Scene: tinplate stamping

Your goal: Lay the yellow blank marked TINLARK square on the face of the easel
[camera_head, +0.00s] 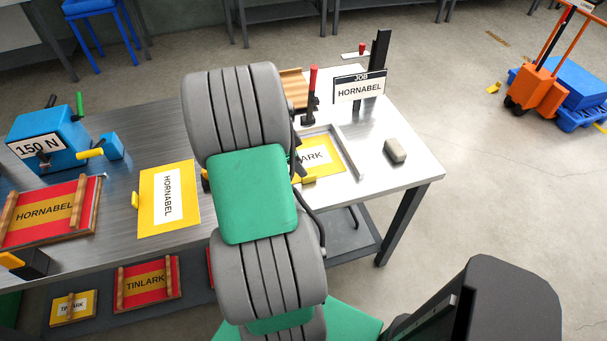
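A yellow blank (334,161) lies on the bright right end of the bench, beside a raised grey corner rail. Its label shows only "ARK"; the rest is hidden behind my arm. A brown ribbed wooden piece (294,86) stands behind it, partly covered by my arm; I cannot tell if this is the easel's face. My gripper is hidden behind my grey and green arm links, so its fingers and anything in them cannot be seen.
A yellow HORNABEL blank (181,216) lies left of my arm, near a red HORNABEL tool (72,231) and blue 150 N press (67,127). A JOB HORNABEL sign (359,90), red-handled clamp (312,82) and grey block (395,150) stand right. Small yellow (60,317) and red (147,299) TINLARK pieces lie below.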

